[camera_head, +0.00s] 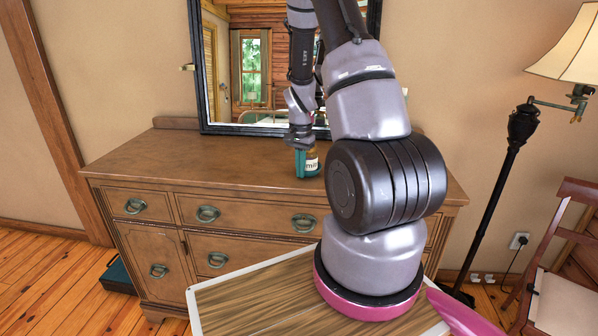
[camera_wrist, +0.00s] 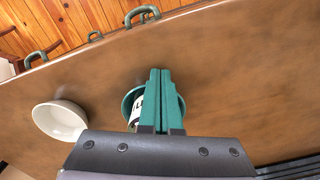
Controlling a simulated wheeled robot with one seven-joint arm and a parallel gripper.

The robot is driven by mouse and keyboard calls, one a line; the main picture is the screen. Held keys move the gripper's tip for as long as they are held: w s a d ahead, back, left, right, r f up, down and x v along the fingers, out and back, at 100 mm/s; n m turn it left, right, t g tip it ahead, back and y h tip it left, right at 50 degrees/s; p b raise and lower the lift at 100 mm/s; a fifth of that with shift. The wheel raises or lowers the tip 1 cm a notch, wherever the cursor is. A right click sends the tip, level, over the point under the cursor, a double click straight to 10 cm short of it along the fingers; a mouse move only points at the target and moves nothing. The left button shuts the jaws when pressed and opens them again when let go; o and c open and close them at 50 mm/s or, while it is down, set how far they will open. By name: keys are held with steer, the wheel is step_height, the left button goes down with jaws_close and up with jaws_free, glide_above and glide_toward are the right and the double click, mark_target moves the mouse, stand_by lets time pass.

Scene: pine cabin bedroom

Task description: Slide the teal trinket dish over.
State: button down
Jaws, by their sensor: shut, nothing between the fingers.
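The teal dish (camera_wrist: 127,101) shows as a round rim on the dresser top in the wrist view, partly hidden behind my fingers. A white-labelled item (camera_wrist: 138,108) shows inside its outline; I cannot tell whether it stands in the dish. In the head view a small amber jar with a white label (camera_head: 312,160) is beside my fingers, with teal at its base. My gripper (camera_wrist: 160,74) has teal fingers pressed together, empty, pointing down in front of the dish's outline. It also shows in the head view (camera_head: 300,172). Whether the fingers touch the dish is unclear.
A cream bowl (camera_wrist: 60,120) sits left of the dish in the wrist view. The wooden dresser (camera_head: 150,160) has a dark-framed mirror (camera_head: 203,70) at its back. Its top is clear left of my gripper in the head view. A floor lamp (camera_head: 522,125) and chair (camera_head: 565,240) stand right.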

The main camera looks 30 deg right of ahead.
steer(key=w+d, duration=0.3)
steer(key=d, duration=0.2)
steer(key=w+d, duration=0.4)
steer(key=d, duration=0.2)
steer(key=w+d, duration=0.4)
steer(key=d, duration=0.1)
steer(key=shift+d, duration=0.3)
steer(key=shift+a, duration=0.1)
